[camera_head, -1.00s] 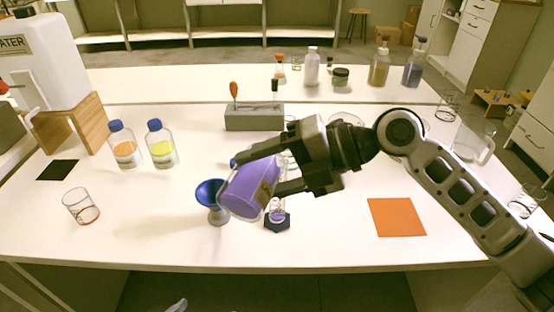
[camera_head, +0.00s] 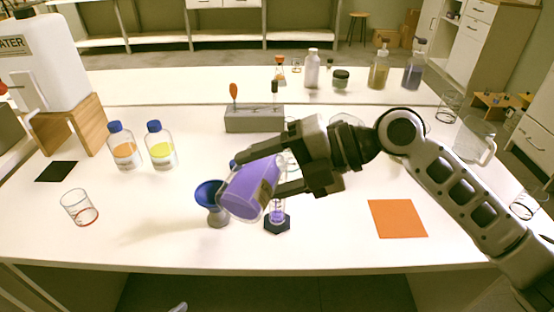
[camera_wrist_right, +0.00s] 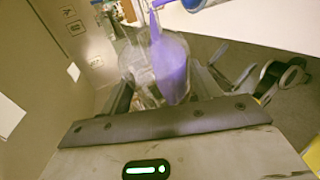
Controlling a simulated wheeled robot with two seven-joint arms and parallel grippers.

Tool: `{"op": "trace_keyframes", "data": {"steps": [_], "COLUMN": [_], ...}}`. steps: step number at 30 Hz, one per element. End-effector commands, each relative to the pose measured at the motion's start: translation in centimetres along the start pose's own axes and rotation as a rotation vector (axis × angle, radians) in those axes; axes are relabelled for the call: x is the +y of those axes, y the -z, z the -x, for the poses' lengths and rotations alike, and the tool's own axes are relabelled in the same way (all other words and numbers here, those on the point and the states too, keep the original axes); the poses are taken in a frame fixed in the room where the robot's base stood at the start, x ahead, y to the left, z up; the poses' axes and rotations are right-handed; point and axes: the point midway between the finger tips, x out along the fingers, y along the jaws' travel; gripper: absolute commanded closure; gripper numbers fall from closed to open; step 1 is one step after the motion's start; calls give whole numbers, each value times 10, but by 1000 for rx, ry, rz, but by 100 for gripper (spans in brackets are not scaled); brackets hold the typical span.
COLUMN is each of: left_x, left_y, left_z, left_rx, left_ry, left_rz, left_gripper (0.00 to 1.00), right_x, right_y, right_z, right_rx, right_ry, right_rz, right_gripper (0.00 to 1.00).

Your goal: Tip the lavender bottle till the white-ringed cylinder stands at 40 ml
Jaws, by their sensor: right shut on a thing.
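My left gripper is not in view.
A grey rack (camera_head: 254,118) stands behind. An orange mat (camera_head: 397,218) lies at the right. The front left table is clear.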

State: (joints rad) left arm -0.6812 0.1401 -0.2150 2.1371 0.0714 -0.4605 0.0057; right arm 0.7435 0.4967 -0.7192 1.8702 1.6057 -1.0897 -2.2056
Motion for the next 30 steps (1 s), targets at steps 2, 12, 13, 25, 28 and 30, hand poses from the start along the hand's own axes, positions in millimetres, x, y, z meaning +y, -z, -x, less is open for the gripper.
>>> {"op": "trace_keyframes", "data": {"steps": [2, 12, 13, 25, 28, 30], "left_x": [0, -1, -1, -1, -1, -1], "left_y": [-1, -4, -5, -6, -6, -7], "left_z": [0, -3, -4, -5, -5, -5], "left_rx": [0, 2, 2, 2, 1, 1], "left_ry": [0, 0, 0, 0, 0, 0], "left_rz": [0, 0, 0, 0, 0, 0], "left_gripper": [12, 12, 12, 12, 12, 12], "right_x": [1, 0, 0, 1, 1, 0], "right_y": [0, 0, 0, 0, 0, 0], "right_z": [0, 0, 0, 0, 0, 0], "right_rx": [0, 7, 7, 11, 11, 11], "right_ry": [-4, -10, -10, -13, -13, -13], "right_rz": [0, -15, -16, -24, -24, -24], "right_gripper": [72, 72, 72, 72, 72, 72]}}
